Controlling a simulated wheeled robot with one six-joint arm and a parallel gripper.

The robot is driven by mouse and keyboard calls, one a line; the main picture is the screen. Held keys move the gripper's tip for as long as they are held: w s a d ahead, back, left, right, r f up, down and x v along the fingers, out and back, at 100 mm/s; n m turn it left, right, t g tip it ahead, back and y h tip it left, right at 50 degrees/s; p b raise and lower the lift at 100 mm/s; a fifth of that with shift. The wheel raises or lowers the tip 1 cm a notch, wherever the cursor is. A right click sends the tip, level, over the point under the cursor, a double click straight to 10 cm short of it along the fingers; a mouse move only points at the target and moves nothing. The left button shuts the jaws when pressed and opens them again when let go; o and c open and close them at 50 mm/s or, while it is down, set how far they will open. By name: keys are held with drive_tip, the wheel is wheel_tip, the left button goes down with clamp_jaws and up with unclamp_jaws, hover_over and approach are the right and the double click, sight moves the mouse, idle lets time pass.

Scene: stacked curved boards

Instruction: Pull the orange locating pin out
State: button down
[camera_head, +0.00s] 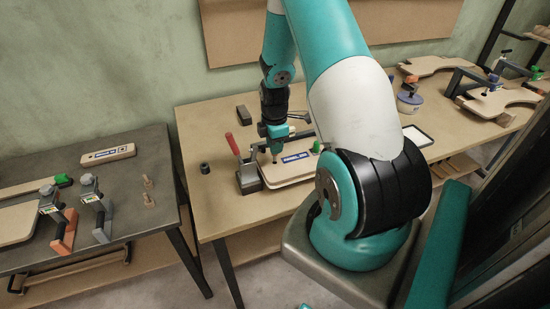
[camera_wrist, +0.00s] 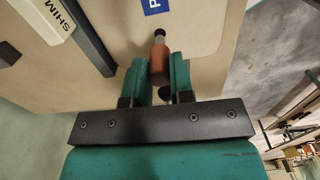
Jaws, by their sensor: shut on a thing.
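The orange locating pin (camera_wrist: 158,66) stands between the fingertips of my gripper (camera_wrist: 158,78) in the wrist view. My two teal fingers are shut on its orange body. Its grey and dark end points away from the gripper, over the pale board (camera_wrist: 120,20). I cannot tell whether that end is in the board or clear of it. In the head view, my gripper (camera_head: 274,152) is low over the left part of the curved board (camera_head: 295,176), which has a blue label. The pin is too small to make out there.
A red-handled toggle clamp (camera_head: 234,145) stands close left of my gripper. A dark block (camera_head: 243,112) and a small dark cylinder (camera_head: 204,168) lie on the wooden table (camera_head: 220,205). A block marked SHIM (camera_wrist: 45,18) shows in the wrist view. The table's front left is clear.

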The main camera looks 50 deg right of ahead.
drive_tip(key=shift+r, duration=0.2)
drive_tip(key=shift+r+p, duration=1.55)
drive_tip(key=shift+r, duration=0.45)
